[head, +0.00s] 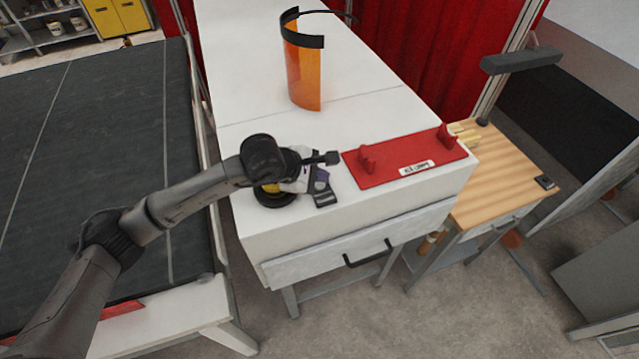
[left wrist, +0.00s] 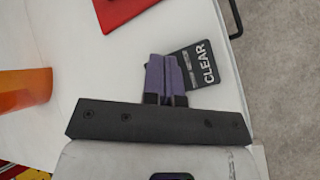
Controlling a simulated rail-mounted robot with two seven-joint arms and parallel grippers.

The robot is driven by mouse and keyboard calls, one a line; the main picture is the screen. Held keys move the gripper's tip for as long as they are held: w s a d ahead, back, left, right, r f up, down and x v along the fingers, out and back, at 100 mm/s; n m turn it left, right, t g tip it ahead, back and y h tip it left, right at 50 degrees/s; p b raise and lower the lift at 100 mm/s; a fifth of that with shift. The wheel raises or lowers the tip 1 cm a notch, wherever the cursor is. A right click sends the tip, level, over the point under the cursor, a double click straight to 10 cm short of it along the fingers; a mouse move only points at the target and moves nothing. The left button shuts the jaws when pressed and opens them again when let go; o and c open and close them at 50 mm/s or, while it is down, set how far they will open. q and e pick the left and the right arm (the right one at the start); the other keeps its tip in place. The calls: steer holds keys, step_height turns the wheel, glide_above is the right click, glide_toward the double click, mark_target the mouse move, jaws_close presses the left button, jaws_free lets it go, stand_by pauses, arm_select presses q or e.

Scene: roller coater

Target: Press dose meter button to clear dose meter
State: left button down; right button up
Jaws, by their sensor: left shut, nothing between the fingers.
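The dose meter is a small dark flat device marked CLEAR. It lies on the white table, in the head view (head: 324,197) near the front left part and in the left wrist view (left wrist: 205,66) at upper centre. My left gripper (head: 318,176) is above its far end, pointing down. In the left wrist view, its purple-and-black fingers (left wrist: 166,78) are shut together with nothing between them and overlap the device's left edge. They hide part of it, and I cannot tell whether they touch it. No separate button shows. My right gripper is not in view.
A red board (head: 405,160) with red uprights lies to the right. An orange visor (head: 303,75) stands farther back on the white table (head: 350,100). A dark round object (head: 273,198) sits under my left wrist. A wooden side table (head: 500,180) is to the right.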

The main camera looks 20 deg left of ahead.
mark_target(319, 185)
arm_select(q)
steer(key=shift+f+b, duration=0.4)
steer(key=shift+b, duration=0.15)
stand_by(0.8)
steer(key=shift+r, duration=0.85)
steer(key=shift+r, duration=0.15)
steer(key=shift+r+p, duration=1.1)
steer(key=shift+r, duration=1.3)
